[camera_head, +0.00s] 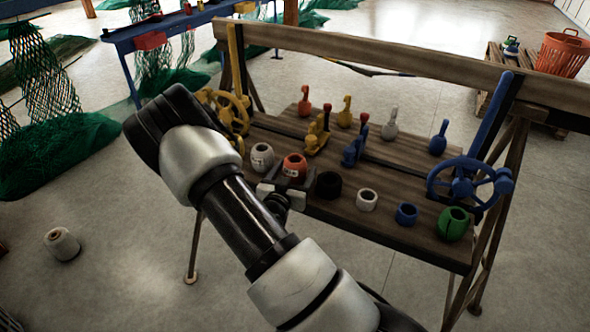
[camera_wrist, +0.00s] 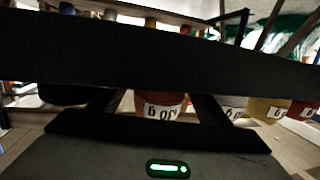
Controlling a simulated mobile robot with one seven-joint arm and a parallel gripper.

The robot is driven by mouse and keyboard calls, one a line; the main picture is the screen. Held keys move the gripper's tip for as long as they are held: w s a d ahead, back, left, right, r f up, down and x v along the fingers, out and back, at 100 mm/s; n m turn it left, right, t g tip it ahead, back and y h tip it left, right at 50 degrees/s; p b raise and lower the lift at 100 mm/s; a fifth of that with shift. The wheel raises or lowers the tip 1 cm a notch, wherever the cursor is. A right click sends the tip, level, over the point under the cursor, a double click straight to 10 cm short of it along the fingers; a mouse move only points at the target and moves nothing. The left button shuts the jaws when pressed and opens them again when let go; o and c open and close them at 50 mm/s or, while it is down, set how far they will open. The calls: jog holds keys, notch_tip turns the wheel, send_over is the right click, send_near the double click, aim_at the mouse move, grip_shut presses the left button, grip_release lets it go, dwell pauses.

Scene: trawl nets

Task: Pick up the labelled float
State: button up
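An orange-red float (camera_head: 294,167) with a white label and dark print stands on the wooden bench (camera_head: 400,222), near its front edge. In the wrist view this float (camera_wrist: 160,104) shows between my two fingers, its label facing the camera; a dark bar hides its upper part. My gripper (camera_head: 287,184) is at the near side of the float, low over the bench. The fingers look spread, with a gap on the left of the float. A pale grey float (camera_head: 262,157) with a label stands just left of it.
Levers and a blue handwheel (camera_head: 468,183) rise behind. A yellow handwheel (camera_head: 232,112) is left.

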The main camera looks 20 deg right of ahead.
jog(key=c, duration=0.9)
notch_tip(320, 180, up, 10)
jog(key=p, duration=0.2)
